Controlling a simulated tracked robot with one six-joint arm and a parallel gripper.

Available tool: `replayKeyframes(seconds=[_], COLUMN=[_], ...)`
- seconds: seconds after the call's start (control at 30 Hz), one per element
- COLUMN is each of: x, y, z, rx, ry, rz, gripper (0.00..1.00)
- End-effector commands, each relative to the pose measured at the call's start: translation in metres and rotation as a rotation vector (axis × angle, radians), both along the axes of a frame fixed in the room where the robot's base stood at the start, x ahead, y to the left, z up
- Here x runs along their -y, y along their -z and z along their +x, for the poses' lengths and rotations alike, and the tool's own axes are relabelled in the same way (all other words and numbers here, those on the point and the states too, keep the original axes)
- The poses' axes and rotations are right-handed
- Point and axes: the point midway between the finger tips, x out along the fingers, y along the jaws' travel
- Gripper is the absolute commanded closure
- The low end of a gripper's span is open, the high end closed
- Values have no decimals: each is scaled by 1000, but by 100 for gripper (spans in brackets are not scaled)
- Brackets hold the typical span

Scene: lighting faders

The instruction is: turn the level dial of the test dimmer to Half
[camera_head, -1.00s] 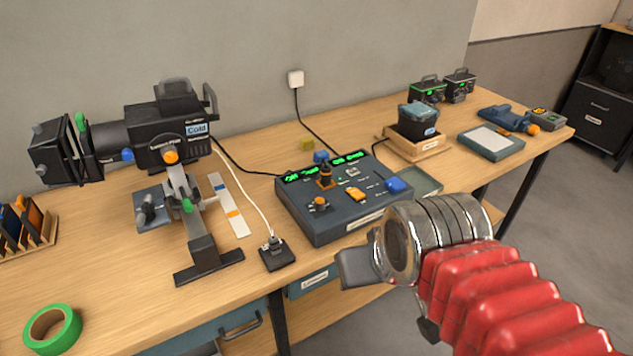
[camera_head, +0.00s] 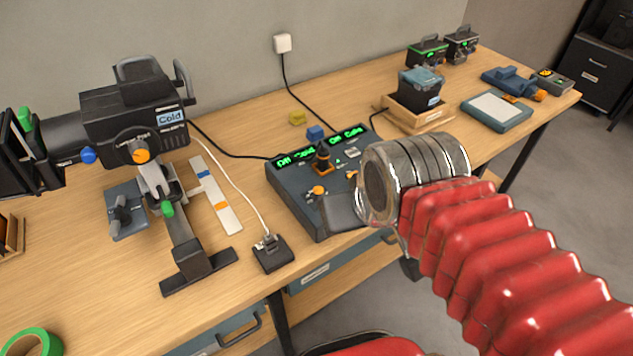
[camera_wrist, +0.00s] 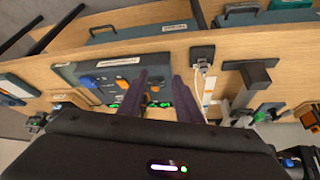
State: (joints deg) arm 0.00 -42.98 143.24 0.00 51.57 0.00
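A dark blue-grey console (camera_head: 290,205) with green lit displays and orange knobs stands mid-table; I take it as the test dimmer, but its front label is too small to read. Its left display starts with "Off". An orange knob (camera_head: 318,190) sits at its near left, and a taller black lever with an orange base (camera_head: 323,160) stands behind. I cannot tell for sure which is the level dial. My gripper (camera_wrist: 162,74) is open and empty, pointing at the console. In the head view a grey finger covers the console's near right part. The console also shows in the wrist view (camera_wrist: 100,70).
A spotlight on a stand (camera_head: 135,115) is left of the console. A small black socket box (camera_head: 271,253) with a white cable lies close to the console's left. A wooden tray (camera_head: 420,117) holding a dark box stands to the right. Green tape (camera_head: 35,340) lies front left.

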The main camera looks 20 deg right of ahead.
Motion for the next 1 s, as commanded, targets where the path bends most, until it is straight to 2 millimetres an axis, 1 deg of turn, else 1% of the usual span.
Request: replayKeyframes(seconds=[0.1, 0.23, 0.37, 0.43, 0.57, 0.7, 1.0], x=[0, 0, 0, -1, -1, -1, -2], y=[0, -2, -6, -10, -19, -28, -38], z=[0, 1, 8, 14, 31, 54, 104], rx=[0, -3, -25, -44, -92, -152, -274], ry=[0, -8, -45, -78, -177, -304, -587], rz=[0, -4, -23, -41, -85, -134, -215], gripper=[68, 59, 59, 59, 59, 59, 59])
